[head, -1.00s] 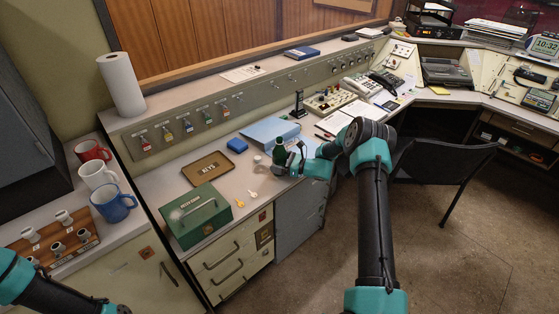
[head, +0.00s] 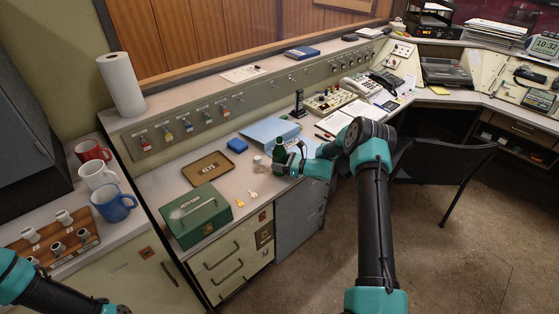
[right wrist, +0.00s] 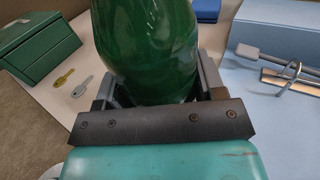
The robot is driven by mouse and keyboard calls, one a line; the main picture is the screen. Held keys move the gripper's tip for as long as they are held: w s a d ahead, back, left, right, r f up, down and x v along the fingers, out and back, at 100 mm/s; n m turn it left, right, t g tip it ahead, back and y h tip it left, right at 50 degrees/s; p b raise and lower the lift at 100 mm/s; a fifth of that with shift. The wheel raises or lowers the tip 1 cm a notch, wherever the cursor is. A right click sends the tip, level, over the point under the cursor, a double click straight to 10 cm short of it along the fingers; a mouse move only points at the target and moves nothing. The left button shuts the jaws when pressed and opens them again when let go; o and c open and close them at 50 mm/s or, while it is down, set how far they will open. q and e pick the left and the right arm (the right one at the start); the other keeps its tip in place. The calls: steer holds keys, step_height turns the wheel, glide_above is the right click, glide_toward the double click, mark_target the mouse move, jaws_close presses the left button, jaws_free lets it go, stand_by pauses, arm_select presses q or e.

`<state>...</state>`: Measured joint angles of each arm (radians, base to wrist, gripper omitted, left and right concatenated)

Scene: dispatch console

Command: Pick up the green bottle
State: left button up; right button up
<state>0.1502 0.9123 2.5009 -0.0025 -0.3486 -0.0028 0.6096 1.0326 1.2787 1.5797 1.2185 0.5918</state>
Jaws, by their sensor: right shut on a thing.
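A blue folder (head: 268,131), a small white cap-like item (head: 257,159), keys (head: 252,195), a KEYS tray (head: 207,168) and a green cash box (head: 194,215) lie around the bottle. A black chair (head: 440,163) stands to the right.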

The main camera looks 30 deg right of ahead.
mark_target(286, 156)
steer(key=shift+c, duration=0.7)
steer(key=shift+r, duration=0.25)
steer(key=shift+r, duration=1.65)
steer(key=s+a+r, duration=0.1)
steer(key=s+a, duration=0.7)
steer(key=s, duration=0.5)
steer(key=shift+s+a, duration=0.15)
steer(key=shift+s, duration=0.15)
steer(key=shift+r, duration=0.1)
steer(key=shift+r, duration=0.1)
